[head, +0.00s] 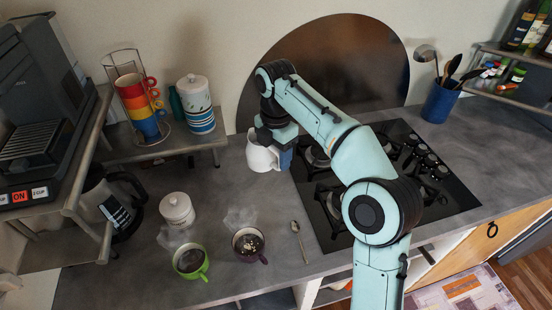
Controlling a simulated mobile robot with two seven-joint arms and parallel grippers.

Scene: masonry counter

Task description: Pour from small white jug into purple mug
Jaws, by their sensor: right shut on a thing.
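The small white jug (260,157) is upright at the back of the counter, just left of the stove. My right gripper (270,137) is shut on it from above; the fingers partly hide its top. I cannot tell whether the jug touches the counter. The purple mug (248,247) stands nearer the front edge, below the jug in the picture. It holds something dark with pale bits on top, and its handle points to the lower right. My left gripper is out of view.
A green mug (190,262) stands left of the purple one, a spoon (299,241) lies to its right. A lidded white pot (177,209) stands behind. The stove (330,205) is at right, a shelf with stacked cups (145,122) at left. The counter between jug and purple mug looks clear.

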